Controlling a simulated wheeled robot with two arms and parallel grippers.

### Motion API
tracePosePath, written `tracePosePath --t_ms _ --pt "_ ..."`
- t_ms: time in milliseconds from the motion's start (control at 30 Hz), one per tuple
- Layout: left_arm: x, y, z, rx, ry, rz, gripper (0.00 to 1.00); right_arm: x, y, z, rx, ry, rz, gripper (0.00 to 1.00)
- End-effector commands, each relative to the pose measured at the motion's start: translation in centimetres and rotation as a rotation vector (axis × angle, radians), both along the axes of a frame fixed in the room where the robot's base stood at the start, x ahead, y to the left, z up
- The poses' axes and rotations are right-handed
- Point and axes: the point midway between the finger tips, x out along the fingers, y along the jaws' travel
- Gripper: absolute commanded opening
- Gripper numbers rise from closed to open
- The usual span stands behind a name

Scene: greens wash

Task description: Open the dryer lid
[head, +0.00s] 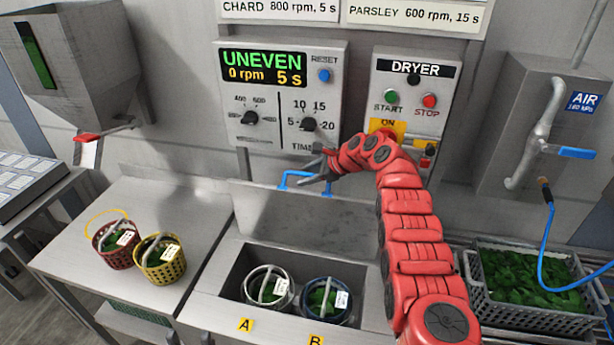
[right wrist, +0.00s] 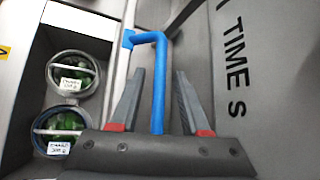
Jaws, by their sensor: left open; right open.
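The dryer lid (head: 310,220) is a grey metal panel standing raised behind the open dryer well. Its blue handle (head: 293,176) is at the top edge. My right gripper (head: 322,172) is at the handle with its fingers apart. In the right wrist view the blue handle (right wrist: 159,85) runs between the open fingers of that gripper (right wrist: 158,98), with gaps on both sides. In the well sit a white-rimmed basket (head: 267,287) at A and a blue-rimmed basket (head: 325,300) at B, both with greens. My left gripper is not in view.
The panel display (head: 263,68) reads UNEVEN, 0 rpm, 5 s. The dryer switch box (head: 412,95) is behind my right arm. A red basket (head: 117,240) and a yellow basket (head: 160,260) stand on the left counter. A grey crate of greens (head: 530,315) is at right.

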Motion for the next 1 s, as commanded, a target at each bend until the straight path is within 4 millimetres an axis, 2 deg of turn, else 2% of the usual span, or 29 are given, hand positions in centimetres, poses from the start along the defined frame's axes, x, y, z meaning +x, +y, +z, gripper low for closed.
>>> tracePosePath --t_ms 333,467,800,1000 --pt "0.0 0.0 -1.0 0.0 0.0 0.0 0.5 -1.5 -1.9 1.6 -0.007 -0.004 -0.001 0.46" --pt "0.0 0.0 -2.0 0.0 0.0 0.0 0.5 -2.7 -3.4 3.1 -0.007 -0.004 -0.002 0.46" --pt "0.0 0.0 -5.3 0.0 0.0 0.0 0.5 -6.8 -8.4 8.6 -0.005 -0.003 -0.003 0.46" --pt "0.0 0.0 -6.0 0.0 0.0 0.0 0.5 -8.0 -9.8 10.5 -0.004 0.001 -0.001 0.46"
